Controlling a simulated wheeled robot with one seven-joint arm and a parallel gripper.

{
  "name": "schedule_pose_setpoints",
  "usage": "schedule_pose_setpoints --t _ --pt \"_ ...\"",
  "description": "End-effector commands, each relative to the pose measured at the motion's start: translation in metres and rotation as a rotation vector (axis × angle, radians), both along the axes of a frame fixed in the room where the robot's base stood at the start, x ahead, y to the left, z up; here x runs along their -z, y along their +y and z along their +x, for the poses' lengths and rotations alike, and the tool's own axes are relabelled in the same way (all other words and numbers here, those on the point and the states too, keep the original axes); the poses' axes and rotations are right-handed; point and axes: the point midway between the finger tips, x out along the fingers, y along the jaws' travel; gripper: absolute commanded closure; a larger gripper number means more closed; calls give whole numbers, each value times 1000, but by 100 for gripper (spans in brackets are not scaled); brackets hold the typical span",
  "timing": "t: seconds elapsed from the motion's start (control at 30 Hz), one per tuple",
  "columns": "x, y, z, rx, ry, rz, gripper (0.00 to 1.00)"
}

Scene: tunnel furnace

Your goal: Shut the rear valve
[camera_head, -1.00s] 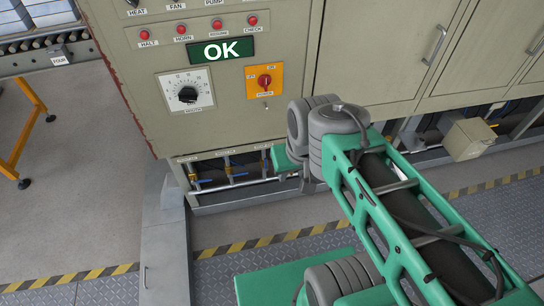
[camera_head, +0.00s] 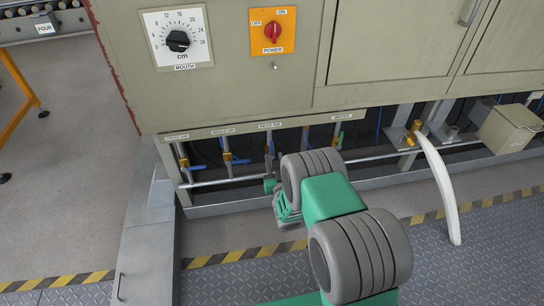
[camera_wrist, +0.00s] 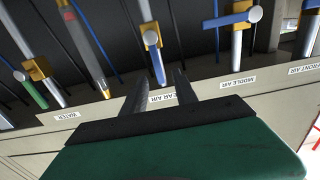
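The rear valve has a blue lever (camera_wrist: 154,58) with a white round hub, and the lever lies in line with its pipe. It hangs by the REAR AIR label (camera_head: 270,126) in the head view, where the lever (camera_head: 268,164) is small and close to my arm. In the wrist view my gripper (camera_wrist: 160,76) is open, one dark finger on each side of the REAR AIR label. The lever's end is near the space between the fingertips; I cannot tell whether it is between them. In the head view my gripper's fingers cannot be made out.
The middle air valve (camera_wrist: 236,19) and front air valve (camera_head: 182,162) have blue levers crosswise to their pipes. The water valve (camera_wrist: 34,93) has a green lever. The cabinet's lower edge runs just above the valves, and a horizontal pipe (camera_head: 225,180) passes below.

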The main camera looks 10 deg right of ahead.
Motion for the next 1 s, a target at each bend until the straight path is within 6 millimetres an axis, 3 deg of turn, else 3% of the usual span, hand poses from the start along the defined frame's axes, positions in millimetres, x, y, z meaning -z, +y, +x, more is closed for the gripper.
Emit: schedule_pose_setpoints --t 0.3,0.4,0.67,1.0 --pt "6 -3 54 5 9 0 65" --pt "4 -3 64 4 9 -1 65" --pt "2 -3 68 4 8 0 65" --pt "1 -2 68 4 6 0 92"
